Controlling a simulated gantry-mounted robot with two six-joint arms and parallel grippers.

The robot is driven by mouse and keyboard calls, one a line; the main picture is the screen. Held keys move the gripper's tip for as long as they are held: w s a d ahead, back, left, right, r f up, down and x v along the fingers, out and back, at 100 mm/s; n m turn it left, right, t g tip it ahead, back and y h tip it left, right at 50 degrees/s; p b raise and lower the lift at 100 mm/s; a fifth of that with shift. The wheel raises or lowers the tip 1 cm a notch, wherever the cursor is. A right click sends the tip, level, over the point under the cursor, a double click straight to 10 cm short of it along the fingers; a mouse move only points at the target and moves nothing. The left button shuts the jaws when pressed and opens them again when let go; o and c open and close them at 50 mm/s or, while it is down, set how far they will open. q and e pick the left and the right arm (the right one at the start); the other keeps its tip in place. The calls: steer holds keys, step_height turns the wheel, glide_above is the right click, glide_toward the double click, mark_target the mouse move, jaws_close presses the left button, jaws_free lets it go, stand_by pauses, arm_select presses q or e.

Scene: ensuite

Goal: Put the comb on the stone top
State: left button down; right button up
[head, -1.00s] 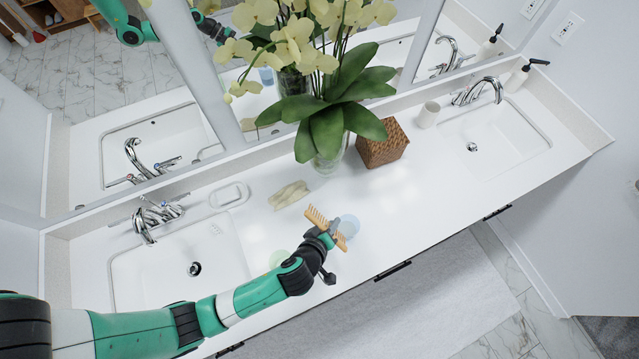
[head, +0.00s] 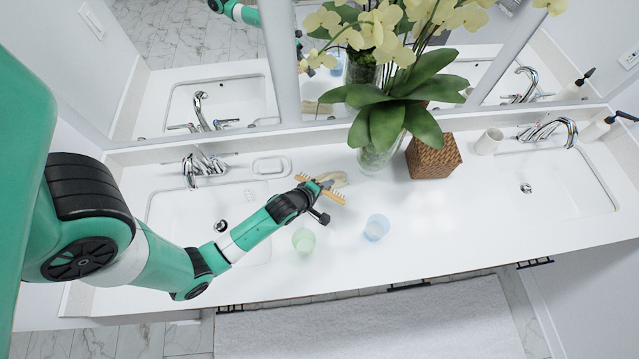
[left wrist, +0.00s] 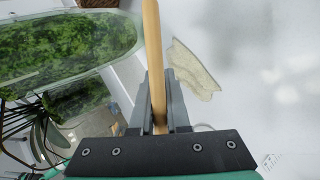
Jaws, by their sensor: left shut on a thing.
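The wooden comb (head: 333,197) is held in my left gripper (head: 315,188), above the white stone top (head: 440,225) around the middle of the vanity. In the left wrist view the comb (left wrist: 151,45) stands edge-on between the two grey fingers of my left gripper (left wrist: 158,100), which are shut on it. It appears to be above the counter; its exact height is hard to tell. The fingers hide its middle. My right gripper is not in view.
A beige cloth-like item (left wrist: 193,70) lies close behind the comb. A green cup (head: 303,240) and a blue cup (head: 377,228) stand in front. The glass vase (head: 378,160) and woven box (head: 433,157) stand to the right. A basin (head: 180,215) lies left.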

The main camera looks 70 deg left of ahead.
arm_select(q)
step_height(320, 180, down, 9)
steer(key=b, duration=0.7)
steer(key=shift+b, duration=0.3)
steer(key=c, duration=1.1)
jaws_free()
steer(key=shift+o, duration=0.2)
steer(key=p+v, duration=0.5)
steer(key=v, duration=0.2)
steer(key=shift+d+r, duration=0.1)
steer(key=shift+r, duration=0.05)
steer(key=shift+s+d+r+p, duration=0.15)
steer(key=shift+s+d+p, duration=0.05)
steer(key=shift+s+p, duration=0.15)
